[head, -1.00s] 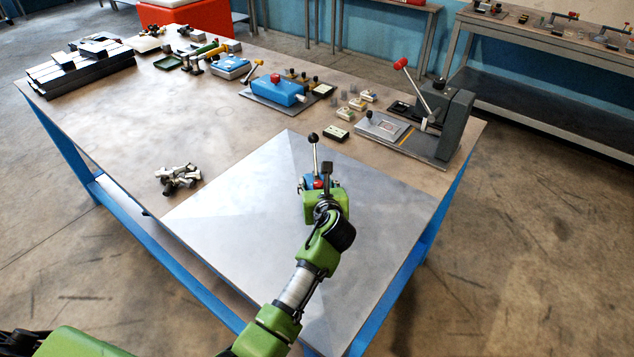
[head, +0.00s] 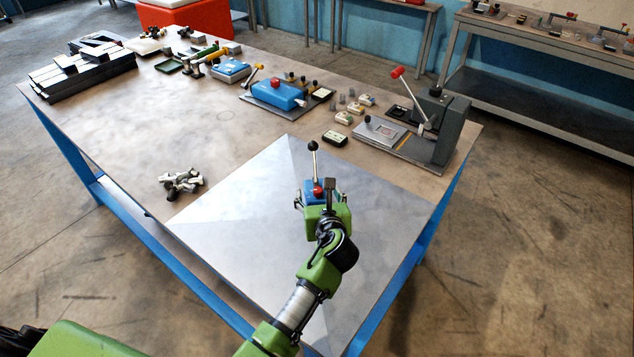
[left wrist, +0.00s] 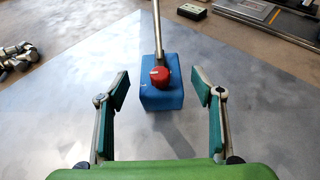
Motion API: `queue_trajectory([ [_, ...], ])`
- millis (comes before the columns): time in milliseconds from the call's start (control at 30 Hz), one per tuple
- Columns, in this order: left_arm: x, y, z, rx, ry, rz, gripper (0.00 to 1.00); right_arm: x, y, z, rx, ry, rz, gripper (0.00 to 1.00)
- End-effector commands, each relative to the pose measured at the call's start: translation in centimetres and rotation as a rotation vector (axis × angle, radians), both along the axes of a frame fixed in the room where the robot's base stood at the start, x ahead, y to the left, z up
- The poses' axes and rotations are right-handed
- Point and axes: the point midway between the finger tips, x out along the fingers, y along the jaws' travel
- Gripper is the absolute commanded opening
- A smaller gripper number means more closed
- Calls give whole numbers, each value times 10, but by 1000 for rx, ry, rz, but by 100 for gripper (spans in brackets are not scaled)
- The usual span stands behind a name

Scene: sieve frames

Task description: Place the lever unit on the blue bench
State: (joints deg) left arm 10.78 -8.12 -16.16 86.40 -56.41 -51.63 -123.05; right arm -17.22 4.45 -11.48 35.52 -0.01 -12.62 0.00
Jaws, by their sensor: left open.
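The lever unit (head: 314,189) is a blue block with a red dome and a metal lever with a black ball on top. It appears to stand upright on the smooth grey plate (head: 240,210) at the near end of the blue-framed bench (head: 110,115). My left gripper (head: 320,200) is open just on the near side of it. In the left wrist view, the lever unit (left wrist: 162,92) is ahead, between the lines of the two spread fingers (left wrist: 160,92), with gaps on both sides. My right gripper is not in view.
Small metal fittings (head: 182,184) lie left of the plate. A grey lever press (head: 445,130), a blue device (head: 278,94) and small parts stand along the far side. Dark bars (head: 80,72) are stacked at the far left. The plate around the lever unit is clear.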

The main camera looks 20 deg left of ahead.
Motion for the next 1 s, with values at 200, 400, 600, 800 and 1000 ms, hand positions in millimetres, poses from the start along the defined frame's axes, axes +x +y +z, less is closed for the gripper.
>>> queue_trajectory([
  [200, -35, -16, 22, 0, 4, -1, 61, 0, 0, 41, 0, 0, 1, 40],
  [400, -57, -26, 30, 0, 1, 1, 61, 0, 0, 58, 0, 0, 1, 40],
  [600, -65, -30, 31, 0, 0, 1, 61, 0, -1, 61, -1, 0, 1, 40],
  [800, -65, -30, 30, 0, -1, 1, 61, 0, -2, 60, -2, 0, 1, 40],
  [1000, -65, -30, 30, 0, 0, 1, 61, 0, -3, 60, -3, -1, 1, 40],
])
